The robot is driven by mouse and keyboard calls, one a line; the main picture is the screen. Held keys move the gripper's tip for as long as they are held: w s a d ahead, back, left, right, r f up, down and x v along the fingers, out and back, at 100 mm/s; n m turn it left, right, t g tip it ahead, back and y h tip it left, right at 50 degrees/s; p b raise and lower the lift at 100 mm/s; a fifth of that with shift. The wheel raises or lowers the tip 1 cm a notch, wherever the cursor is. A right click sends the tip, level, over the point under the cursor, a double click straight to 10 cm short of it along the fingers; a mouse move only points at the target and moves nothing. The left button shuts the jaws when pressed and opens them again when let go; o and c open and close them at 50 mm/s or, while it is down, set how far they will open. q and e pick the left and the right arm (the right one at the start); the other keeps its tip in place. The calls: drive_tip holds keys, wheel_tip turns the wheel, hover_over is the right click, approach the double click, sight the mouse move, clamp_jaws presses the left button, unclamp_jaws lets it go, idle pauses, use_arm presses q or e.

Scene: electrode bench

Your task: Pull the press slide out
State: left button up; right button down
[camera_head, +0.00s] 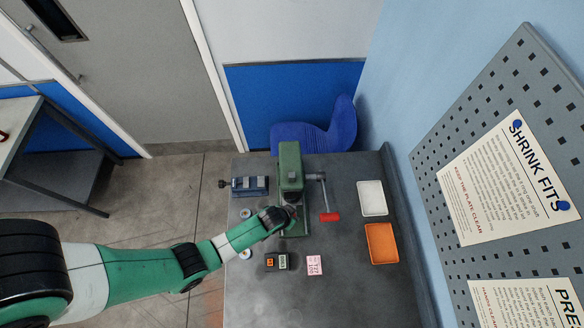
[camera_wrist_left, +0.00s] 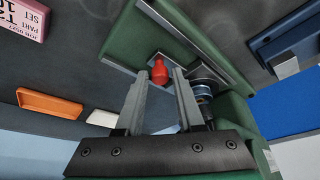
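The green press (camera_head: 290,168) stands at the back of the grey bench, with a crank ending in a red grip (camera_head: 329,217) on its right. My left gripper (camera_head: 288,212) is at the front of the press, low over its base. In the left wrist view, a red knob (camera_wrist_left: 159,72) sits on the press's green base, beside a pale metal part. The fingers of my left gripper (camera_wrist_left: 160,76) are apart on either side of the knob, with a gap showing at each side. The slide itself cannot be clearly made out. My right gripper is out of view.
A blue vise-like block (camera_head: 249,186) is left of the press. A small dark device (camera_head: 276,261) and a pink card (camera_head: 314,265) lie in front. A white tray (camera_head: 371,197) and an orange tray (camera_head: 381,243) lie at the right. The front of the bench is clear.

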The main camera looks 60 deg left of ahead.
use_arm(q)
clamp_jaws()
idle(1.1)
